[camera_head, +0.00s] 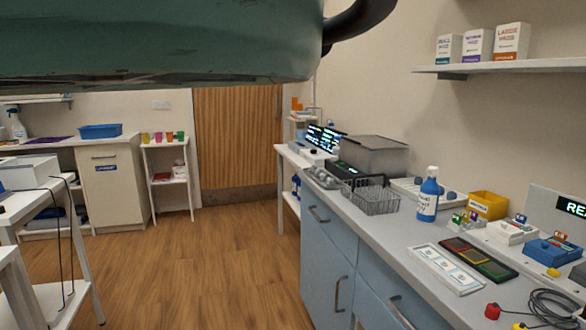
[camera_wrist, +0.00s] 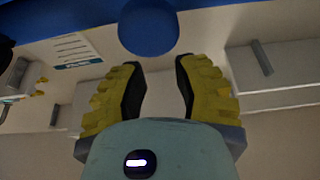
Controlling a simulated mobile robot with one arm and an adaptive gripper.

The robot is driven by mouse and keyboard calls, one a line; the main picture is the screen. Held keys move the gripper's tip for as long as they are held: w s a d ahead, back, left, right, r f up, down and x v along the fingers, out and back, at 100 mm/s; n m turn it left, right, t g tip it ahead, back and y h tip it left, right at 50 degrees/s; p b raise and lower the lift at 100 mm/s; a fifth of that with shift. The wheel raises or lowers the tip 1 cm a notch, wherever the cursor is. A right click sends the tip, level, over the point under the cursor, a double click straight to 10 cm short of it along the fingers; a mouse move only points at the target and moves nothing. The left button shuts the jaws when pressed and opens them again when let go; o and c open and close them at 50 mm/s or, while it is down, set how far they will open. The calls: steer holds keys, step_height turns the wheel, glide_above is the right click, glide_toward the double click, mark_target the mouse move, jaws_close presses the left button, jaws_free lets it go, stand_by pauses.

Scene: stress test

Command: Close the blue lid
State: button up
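My gripper (camera_wrist: 161,68) shows in the wrist view, its two yellow ridged fingers apart with nothing between them. A round blue knob-like thing (camera_wrist: 148,27) lies just beyond the fingertips, in front of a wider blue surface (camera_wrist: 60,18). I cannot tell whether this is the blue lid, or whether it is open. In the head view, a small blue box (camera_head: 553,251) with coloured pieces on top sits on the right counter, beside a similar white one (camera_head: 512,232). No clearly open blue lid shows there. The gripper is not visible in the head view.
The grey counter (camera_head: 425,288) on the right also carries a blue bottle (camera_head: 428,197), a yellow bin (camera_head: 488,205), a wire basket (camera_head: 375,199) and a dark tray (camera_head: 478,258). A blue tub (camera_head: 100,131) stands on the back counter. The wooden floor (camera_head: 215,270) is clear.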

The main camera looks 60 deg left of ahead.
steer(key=o, duration=0.4)
steer(key=shift+a, duration=0.1)
steer(key=shift+o, duration=0.2)
steer(key=shift+s+f, duration=0.1)
steer(key=v, duration=1.1)
steer(key=shift+s, duration=0.35)
steer(key=shift+a+f, duration=0.1)
steer(key=shift+f, duration=0.05)
